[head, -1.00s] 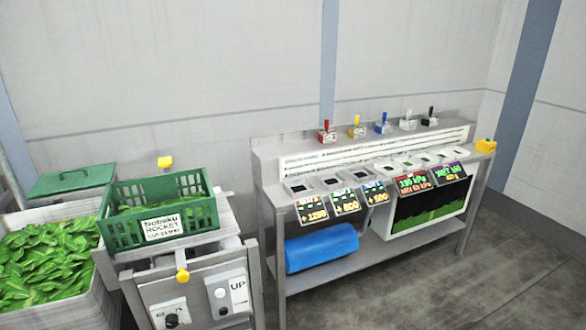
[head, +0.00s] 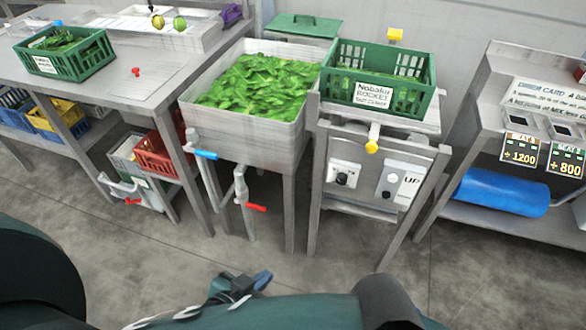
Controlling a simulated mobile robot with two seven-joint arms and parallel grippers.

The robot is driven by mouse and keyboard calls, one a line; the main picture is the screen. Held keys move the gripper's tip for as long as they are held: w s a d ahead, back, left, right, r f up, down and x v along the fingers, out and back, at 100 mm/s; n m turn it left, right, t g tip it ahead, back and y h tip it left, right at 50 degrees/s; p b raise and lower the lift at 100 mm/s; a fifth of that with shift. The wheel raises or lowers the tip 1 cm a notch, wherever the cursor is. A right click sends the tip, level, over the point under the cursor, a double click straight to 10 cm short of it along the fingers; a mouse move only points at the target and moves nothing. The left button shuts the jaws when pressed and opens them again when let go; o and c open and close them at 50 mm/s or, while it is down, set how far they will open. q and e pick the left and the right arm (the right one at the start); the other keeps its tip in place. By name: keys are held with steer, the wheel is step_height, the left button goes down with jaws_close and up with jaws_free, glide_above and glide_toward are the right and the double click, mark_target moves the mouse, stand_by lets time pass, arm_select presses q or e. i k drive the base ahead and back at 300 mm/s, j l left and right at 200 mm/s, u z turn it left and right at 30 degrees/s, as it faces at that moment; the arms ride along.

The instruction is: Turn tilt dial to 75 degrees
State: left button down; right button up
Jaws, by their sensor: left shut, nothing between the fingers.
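A black dial (head: 342,179) sits on a white plate on the front of a grey metal stand; I take it for the tilt dial. Its scale is too small to read. To its right is a white panel (head: 395,184) with a round button and the word UP. A yellow-tipped lever (head: 372,146) sticks out above them. A green crate labelled Nobuku Rocket (head: 372,101) rests on top of the stand. My left gripper (head: 264,279) is shut and empty, low in the head view, in front of and below the dial, apart from it. My right gripper is not in view.
A basin of green leaves (head: 246,126) stands left of the stand, with a blue-handled valve (head: 206,155) and a red-handled valve (head: 257,208) below. A bench with a blue roll (head: 502,194) stands right. The floor in front is open.

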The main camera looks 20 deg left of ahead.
mark_target(342, 178)
steer(key=i+l, duration=0.15)
steer(key=l, duration=0.2)
steer(key=i+l, duration=0.15)
steer(key=l, duration=0.25)
steer(key=i+l, duration=0.2)
steer(key=l, duration=0.15)
steer(key=i+l, duration=0.15)
steer(key=l, duration=0.2)
steer(key=u, duration=0.05)
